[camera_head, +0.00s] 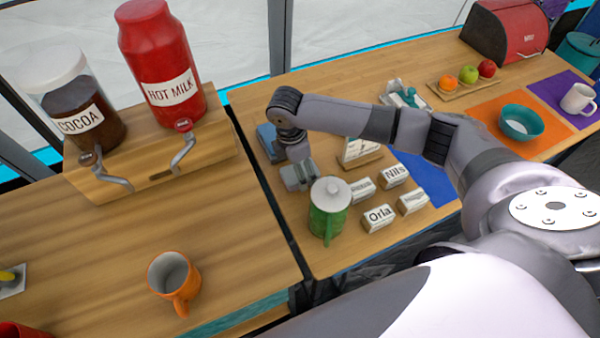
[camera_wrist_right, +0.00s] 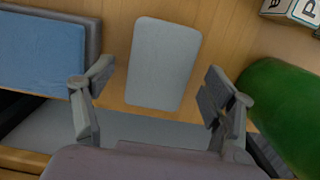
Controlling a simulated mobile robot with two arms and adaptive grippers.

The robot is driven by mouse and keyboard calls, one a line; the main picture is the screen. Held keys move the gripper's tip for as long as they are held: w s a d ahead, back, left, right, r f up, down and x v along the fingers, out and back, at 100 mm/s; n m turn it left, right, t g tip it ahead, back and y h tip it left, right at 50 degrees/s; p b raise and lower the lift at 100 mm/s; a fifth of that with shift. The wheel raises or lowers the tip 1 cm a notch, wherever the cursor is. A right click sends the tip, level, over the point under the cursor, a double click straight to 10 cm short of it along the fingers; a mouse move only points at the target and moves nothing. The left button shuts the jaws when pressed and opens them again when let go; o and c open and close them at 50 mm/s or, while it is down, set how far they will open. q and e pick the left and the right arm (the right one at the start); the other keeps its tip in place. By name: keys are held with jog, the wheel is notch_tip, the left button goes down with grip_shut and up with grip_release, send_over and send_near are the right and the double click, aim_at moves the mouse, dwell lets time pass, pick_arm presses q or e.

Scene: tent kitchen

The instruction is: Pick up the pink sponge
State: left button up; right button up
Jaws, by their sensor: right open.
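No pink sponge shows in either view. My right gripper (camera_head: 297,175) reaches down over the wooden counter, beside the green pot. In the right wrist view my right gripper (camera_wrist_right: 159,80) is open, one finger on each side of a pale grey, rounded flat block (camera_wrist_right: 163,62). The block lies on the wood and looks sponge-like, but not pink. Its contact with the fingers cannot be told. A blue flat block (camera_wrist_right: 38,52) on a grey base lies left of the fingers; it also shows in the head view (camera_head: 268,138). My left gripper is not in view.
A green pot (camera_head: 328,212) with a white lid stands close to the right gripper. Name blocks, including an "Orla" block (camera_head: 378,217), stand right of it. A gap (camera_head: 275,195) separates two counters. An orange mug (camera_head: 173,282) stands on the left counter.

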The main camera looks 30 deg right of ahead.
jog(key=shift+d+f, duration=0.15)
jog(key=shift+f, duration=0.75)
jog(key=shift+c, duration=0.2)
jog(key=c, duration=0.8)
